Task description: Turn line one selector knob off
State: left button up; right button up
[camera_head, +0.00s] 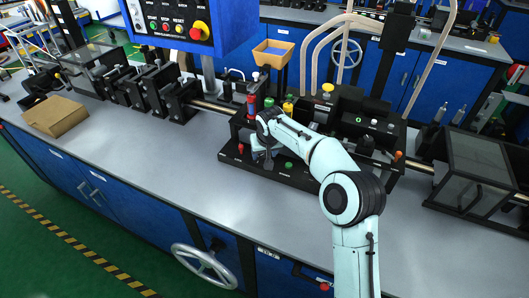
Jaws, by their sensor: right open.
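My right arm reaches in from the bottom right. Its gripper (267,161) points down over the black machine base (286,175) in the middle of the bench. The jaws are open, small in the picture and partly hidden by the wrist. A small green button (289,165) sits on the base just right of the gripper. A blue control panel (232,20) at the top left carries a row of small controls and a red emergency button (198,31) on yellow. I cannot tell which control is the line one selector knob. My left gripper is not in view.
A cardboard box (55,116) lies on the grey bench (150,165) at the left. Black machine blocks line its back. A handwheel (204,264) is on the blue front. A clear-sided box (474,170) stands at the right. The front left of the bench is clear.

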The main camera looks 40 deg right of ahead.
jog(key=c, duration=1)
jog(key=shift+c, duration=0.2)
